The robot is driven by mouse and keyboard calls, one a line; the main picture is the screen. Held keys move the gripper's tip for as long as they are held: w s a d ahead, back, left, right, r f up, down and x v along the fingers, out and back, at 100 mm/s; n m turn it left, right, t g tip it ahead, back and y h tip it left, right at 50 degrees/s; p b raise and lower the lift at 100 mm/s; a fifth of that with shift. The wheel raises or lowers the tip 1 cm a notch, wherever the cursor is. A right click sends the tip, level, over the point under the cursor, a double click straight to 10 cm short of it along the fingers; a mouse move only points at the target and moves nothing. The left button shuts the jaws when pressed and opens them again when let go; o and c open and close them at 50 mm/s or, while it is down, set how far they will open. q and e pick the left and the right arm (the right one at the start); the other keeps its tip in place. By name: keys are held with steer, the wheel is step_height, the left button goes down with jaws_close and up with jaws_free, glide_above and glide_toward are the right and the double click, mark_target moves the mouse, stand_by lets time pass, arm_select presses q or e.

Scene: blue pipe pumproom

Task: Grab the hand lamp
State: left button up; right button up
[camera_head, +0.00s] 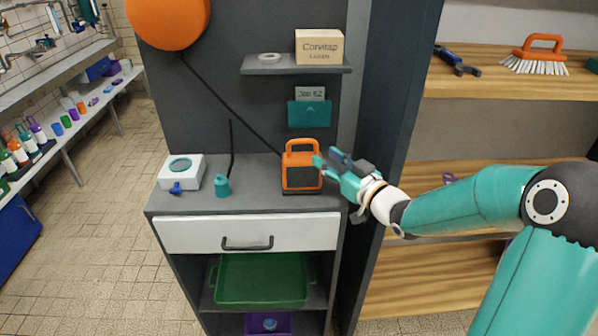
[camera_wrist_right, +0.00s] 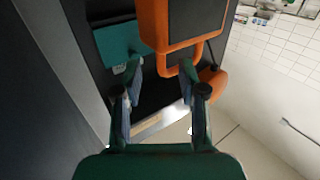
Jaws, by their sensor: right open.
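The hand lamp (camera_head: 302,178) is orange with a dark front panel and a loop handle on top. It stands upright on the grey counter of the cabinet. My right gripper (camera_head: 322,165) is at the lamp's upper right side, open and empty. In the right wrist view the lamp (camera_wrist_right: 196,22) shows upside down, with its handle (camera_wrist_right: 178,66) close to the fingertips of my open right gripper (camera_wrist_right: 158,76). The handle reaches towards the right-hand finger there; I cannot tell whether they touch. My left gripper is not in view.
A white box with a round window (camera_head: 193,170) and a small teal bottle (camera_head: 223,187) stand left of the lamp. A teal wall pocket (camera_head: 309,114) and a shelf (camera_head: 285,71) with a cardboard box (camera_head: 319,46) are above. Wooden shelves (camera_head: 480,85) are at right.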

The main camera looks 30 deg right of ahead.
mark_target(318, 152)
steer(key=w+p, duration=0.1)
steer(key=w, duration=0.4)
steer(key=shift+a+p, duration=0.15)
steer(key=shift+p, duration=0.2)
steer(key=shift+c, duration=0.3)
jaws_close()
steer(key=shift+r, duration=0.15)
